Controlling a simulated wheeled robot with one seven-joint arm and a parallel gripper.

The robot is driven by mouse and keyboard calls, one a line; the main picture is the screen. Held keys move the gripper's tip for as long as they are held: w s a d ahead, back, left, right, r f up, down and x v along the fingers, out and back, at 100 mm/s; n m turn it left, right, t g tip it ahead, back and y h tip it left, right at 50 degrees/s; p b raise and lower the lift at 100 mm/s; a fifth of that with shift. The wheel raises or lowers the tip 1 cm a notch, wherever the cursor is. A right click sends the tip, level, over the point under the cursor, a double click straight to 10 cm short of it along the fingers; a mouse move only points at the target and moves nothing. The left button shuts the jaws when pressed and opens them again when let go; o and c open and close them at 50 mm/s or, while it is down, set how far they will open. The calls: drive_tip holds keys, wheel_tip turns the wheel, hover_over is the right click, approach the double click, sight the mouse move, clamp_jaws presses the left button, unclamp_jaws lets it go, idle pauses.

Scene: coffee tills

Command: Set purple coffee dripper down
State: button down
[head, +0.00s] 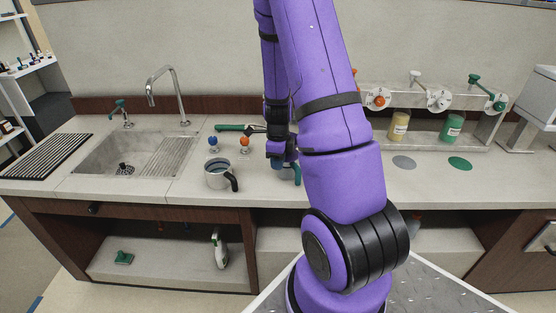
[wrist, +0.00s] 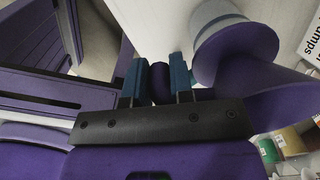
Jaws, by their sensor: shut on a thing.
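The purple coffee dripper (wrist: 240,45) shows at the right in the wrist view, with a wide round flange and a flaring cone. My gripper (wrist: 160,70) has its two blue fingers shut on a small purple part between them, which looks like the dripper's handle. In the head view my gripper (head: 279,161) is low over the counter, right of the grey mug. My purple arm hides most of that spot, and I cannot make out the dripper there. I cannot tell whether the dripper touches the counter.
A grey mug with a black handle (head: 218,177) stands on the counter (head: 255,192). Blue (head: 213,141) and orange (head: 244,142) knobbed items and a green-handled tool (head: 230,127) lie behind it. The sink (head: 125,155) is left; the dispenser rack with jars (head: 398,125) is right.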

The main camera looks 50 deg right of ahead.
drive_tip(key=shift+f, duration=0.1)
drive_tip(key=c, duration=0.9)
unclamp_jaws()
wheel_tip(320, 180, up, 11)
drive_tip(key=shift+f, duration=0.1)
